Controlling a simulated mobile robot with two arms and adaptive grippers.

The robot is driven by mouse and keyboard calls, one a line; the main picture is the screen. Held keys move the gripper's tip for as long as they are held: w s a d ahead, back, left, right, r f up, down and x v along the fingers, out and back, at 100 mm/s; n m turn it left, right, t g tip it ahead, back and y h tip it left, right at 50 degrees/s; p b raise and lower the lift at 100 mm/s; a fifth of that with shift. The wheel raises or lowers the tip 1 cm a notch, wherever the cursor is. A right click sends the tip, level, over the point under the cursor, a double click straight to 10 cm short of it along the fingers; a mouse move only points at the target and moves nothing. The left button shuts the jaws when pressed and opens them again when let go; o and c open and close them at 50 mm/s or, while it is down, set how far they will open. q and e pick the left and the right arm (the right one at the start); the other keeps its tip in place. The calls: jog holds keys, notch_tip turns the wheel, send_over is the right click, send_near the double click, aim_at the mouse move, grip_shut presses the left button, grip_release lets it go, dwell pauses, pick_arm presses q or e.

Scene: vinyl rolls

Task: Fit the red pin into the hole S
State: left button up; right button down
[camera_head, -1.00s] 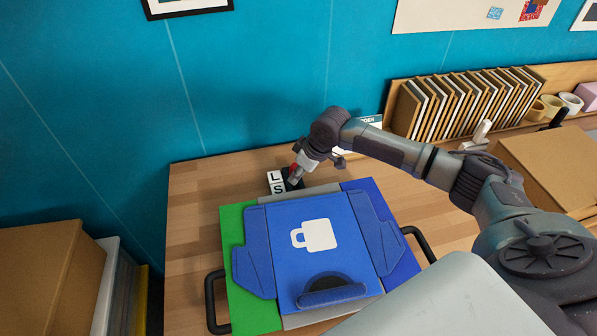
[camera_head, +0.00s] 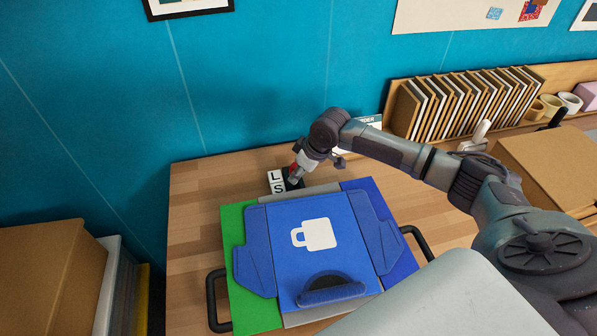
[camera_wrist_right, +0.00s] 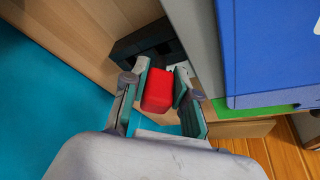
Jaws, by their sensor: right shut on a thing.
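My right gripper (camera_head: 295,174) is at the far edge of the table, over a dark block with a white label plate (camera_head: 278,183) marked L and S. In the right wrist view my right gripper (camera_wrist_right: 160,88) is shut on the red pin (camera_wrist_right: 158,91), whose red top sits between the fingers. The dark block (camera_wrist_right: 150,45) lies just beyond the pin in that view. The hole S itself is hidden, and I cannot tell whether the pin's lower end is in a hole. My left gripper is not in view.
A blue folding platen with a white mug picture (camera_head: 318,236) lies on the wooden table (camera_head: 190,215) just in front of the block. Black handles stick out at its sides. A cardboard box (camera_head: 40,270) stands at left; a rack of boards (camera_head: 465,100) is at back right.

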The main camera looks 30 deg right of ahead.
jog(key=shift+p, duration=0.55)
dwell(0.6)
jog(key=shift+p, duration=0.3)
jog(key=shift+f+b, duration=0.65)
jog(key=shift+f, duration=0.8)
jog(key=shift+f, duration=0.1)
jog(key=shift+r+p, duration=0.5)
jog(key=shift+p, duration=0.1)
jog(key=shift+s+r+p, duration=0.1)
jog(key=shift+r+p, duration=0.5)
jog(key=shift+r, duration=0.1)
jog(key=shift+p, duration=0.85)
dwell(1.0)
